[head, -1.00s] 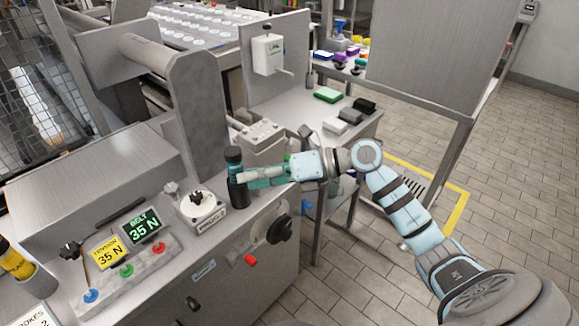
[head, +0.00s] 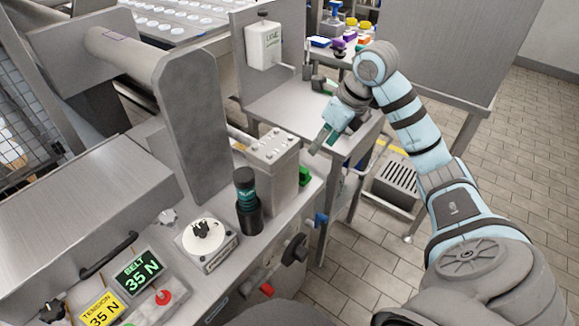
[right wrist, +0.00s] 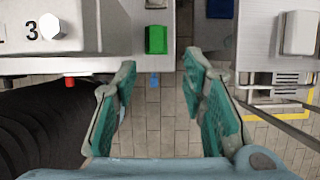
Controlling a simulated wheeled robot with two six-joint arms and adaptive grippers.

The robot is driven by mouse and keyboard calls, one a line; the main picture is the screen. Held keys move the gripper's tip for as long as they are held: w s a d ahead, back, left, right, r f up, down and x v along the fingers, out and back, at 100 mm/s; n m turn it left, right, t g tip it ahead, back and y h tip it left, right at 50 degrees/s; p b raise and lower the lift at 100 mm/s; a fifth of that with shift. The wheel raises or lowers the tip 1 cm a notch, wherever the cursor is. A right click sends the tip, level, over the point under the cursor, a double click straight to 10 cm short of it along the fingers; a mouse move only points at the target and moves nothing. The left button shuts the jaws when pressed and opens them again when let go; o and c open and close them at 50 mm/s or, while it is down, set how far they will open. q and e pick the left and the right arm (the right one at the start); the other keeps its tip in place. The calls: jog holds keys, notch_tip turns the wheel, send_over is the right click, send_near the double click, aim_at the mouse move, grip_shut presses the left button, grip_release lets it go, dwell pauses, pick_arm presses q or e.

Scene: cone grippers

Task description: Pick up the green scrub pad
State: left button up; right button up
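A small green block (head: 305,175), which may be the scrub pad, sits on the machine's ledge beside a grey metal box. It also shows in the right wrist view (right wrist: 156,40), ahead of the fingers and apart from them. My right gripper (head: 318,146) is raised over the gap between the machine and the side table. The right wrist view shows its two teal fingers (right wrist: 160,64) spread with nothing between them. A flat green pad seen earlier on the side table is largely hidden behind my right arm now. My left gripper is out of view.
A black bottle with a teal band (head: 247,200) stands on the machine near a round knob (head: 203,236). The grey metal box (head: 272,170) is beside the green block. The side table (head: 278,103) carries a soap dispenser (head: 263,42). A white block (right wrist: 299,33) lies on the right.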

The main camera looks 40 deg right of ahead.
jog(key=b+x, duration=0.1)
jog(key=x, duration=0.8)
jog(key=b+x, duration=0.1)
jog(key=x, duration=0.3)
jog(key=shift+a+f+b, duration=0.15)
jog(key=shift+a+b, duration=0.15)
jog(key=shift+a, duration=0.05)
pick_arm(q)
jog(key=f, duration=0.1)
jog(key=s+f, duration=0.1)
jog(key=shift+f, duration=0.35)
pick_arm(e)
jog(key=c, duration=0.8)
notch_tip(320, 180, up, 12)
jog(key=p, duration=0.4)
notch_tip(320, 180, up, 8)
jog(key=p, duration=0.8)
send_over(301, 168)
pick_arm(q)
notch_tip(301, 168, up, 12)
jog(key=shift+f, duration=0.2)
